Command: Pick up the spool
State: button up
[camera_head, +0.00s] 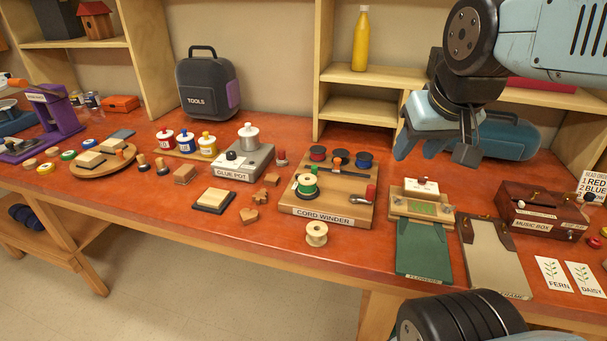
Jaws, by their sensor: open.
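A bare pale wooden spool (316,234) stands upright on the orange-red bench near its front edge, just in front of the cord winder board (345,212). A spool wound with green cord (307,185) sits on the left part of that board. Red and dark blue wound reels (341,157) stand along the board's back. My gripper (434,152) is open, with its jaws pointing down. It appears empty and hangs above the back right of the bench, up and to the right of the bare spool, well apart from it.
Right of the winder are the flowers press (424,250), a frame board (492,260) and the music box (541,220). The glue pot base (241,168) and small wooden blocks (249,215) lie left. Bench surface left of the bare spool is clear.

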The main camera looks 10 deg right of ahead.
aim_at(306, 182)
jog(key=u, duration=0.4)
jog(key=k, duration=0.5)
jog(key=u, duration=0.6)
